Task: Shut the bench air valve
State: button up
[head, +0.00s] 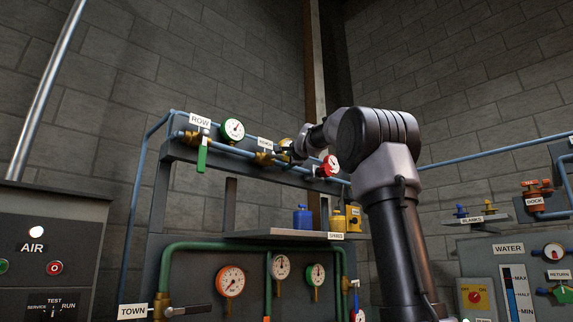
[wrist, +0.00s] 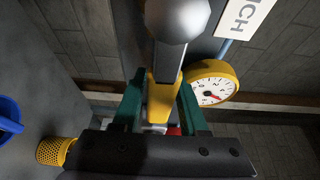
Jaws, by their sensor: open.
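The bench valve is on the upper blue pipe in the head view, with a brass body (head: 263,158) below a small, partly covered label (head: 265,142). The wrist view shows the end of its label, reading "NCH" (wrist: 246,14), beside a yellow-rimmed gauge (wrist: 212,83). My gripper (head: 285,152) is at this valve, just right of the brass body. In the wrist view my gripper (wrist: 160,108) is open, its green fingers on either side of a yellow bar with a grey, round-ended part (wrist: 178,25). I cannot tell whether the fingers touch it.
The ROW valve with a green handle (head: 202,156) hangs to the left. A red gauge (head: 329,166) is close on the right. A shelf (head: 270,235) below holds blue and yellow spares. Green piping and gauges are lower down.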

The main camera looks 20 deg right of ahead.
grip_shut()
dwell(1.4)
